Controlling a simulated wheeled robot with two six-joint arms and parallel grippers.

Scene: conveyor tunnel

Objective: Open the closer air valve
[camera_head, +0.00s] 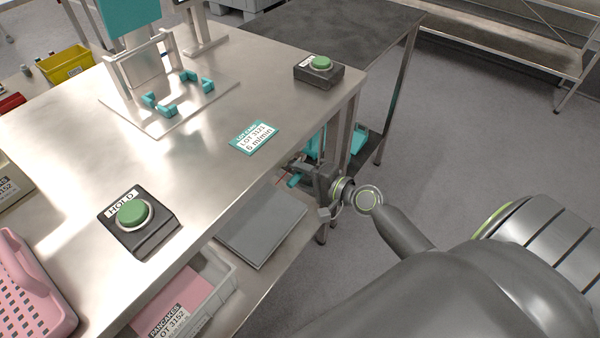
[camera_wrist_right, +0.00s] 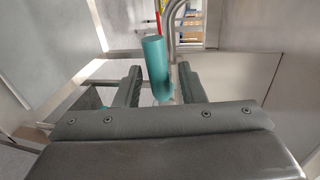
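A teal cylindrical handle (camera_wrist_right: 155,62) shows in the right wrist view, between the two fingers of my right gripper (camera_wrist_right: 161,70), with a gap on both sides. It looks like the valve's handle. In the head view my right gripper (camera_head: 308,174) is below the near edge of the steel table, and a teal part (camera_head: 294,181) shows at its fingers. The gripper is open. The valve body and pipe are mostly hidden by the table and the gripper. My left gripper is not in view.
The steel table (camera_head: 60,150) carries a HOLD button box (camera_head: 140,245), a second green button box (camera_head: 305,75), a teal lot card (camera_head: 254,138) and a teal fixture. A lower shelf holds a grey panel (camera_head: 255,222) and a bin. Open floor (camera_head: 470,150) lies to the right.

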